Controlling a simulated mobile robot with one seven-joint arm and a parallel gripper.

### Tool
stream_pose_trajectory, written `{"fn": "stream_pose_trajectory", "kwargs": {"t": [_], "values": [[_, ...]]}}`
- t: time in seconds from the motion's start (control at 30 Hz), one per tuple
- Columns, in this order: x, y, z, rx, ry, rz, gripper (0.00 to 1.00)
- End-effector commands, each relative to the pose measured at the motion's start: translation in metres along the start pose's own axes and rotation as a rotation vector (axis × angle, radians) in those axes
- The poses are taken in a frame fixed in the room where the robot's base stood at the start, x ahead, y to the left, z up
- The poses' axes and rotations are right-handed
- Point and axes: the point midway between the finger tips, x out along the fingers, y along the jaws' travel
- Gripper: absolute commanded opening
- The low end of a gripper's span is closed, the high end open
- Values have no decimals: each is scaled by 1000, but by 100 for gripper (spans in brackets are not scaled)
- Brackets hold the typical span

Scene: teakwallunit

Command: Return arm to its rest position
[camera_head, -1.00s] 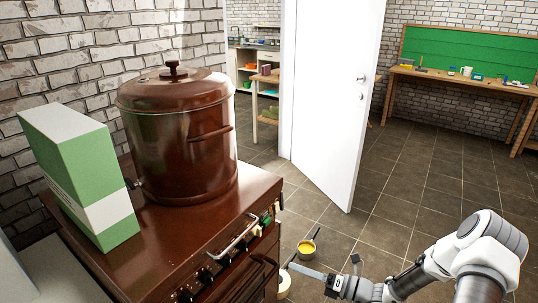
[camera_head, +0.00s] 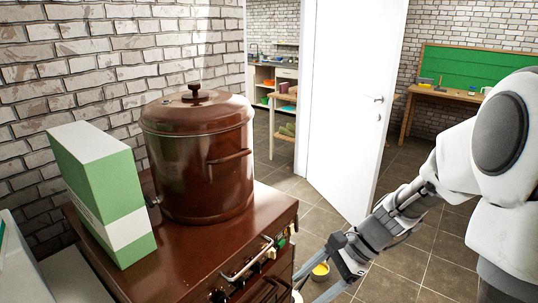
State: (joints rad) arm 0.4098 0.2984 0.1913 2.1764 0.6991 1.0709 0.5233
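My arm (camera_head: 450,165) reaches in from the right side of the view, its upper part large and close to the camera. My gripper (camera_head: 308,290) points down and left, beside the front right of the brown stove. Its two fingers are spread apart and nothing is seen held between them.
A brown stove (camera_head: 215,245) carries a large lidded brown pot (camera_head: 197,160) and a green and white box (camera_head: 100,195). A white door (camera_head: 350,110) stands open. A workbench (camera_head: 435,92) with a green board is at the back right. Tiled floor (camera_head: 400,270) lies between.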

Motion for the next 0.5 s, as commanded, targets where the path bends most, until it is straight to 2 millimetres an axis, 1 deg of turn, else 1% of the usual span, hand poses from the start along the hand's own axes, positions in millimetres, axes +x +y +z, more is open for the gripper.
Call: {"fn": "stream_pose_trajectory", "kwargs": {"t": [0.03, 0.2, 0.5], "values": [[-10, 5, 11, -78, 54, 13, 75], [-36, 26, 36, -323, 213, 67, 75], [-83, 61, 71, -741, 491, 153, 75]]}}
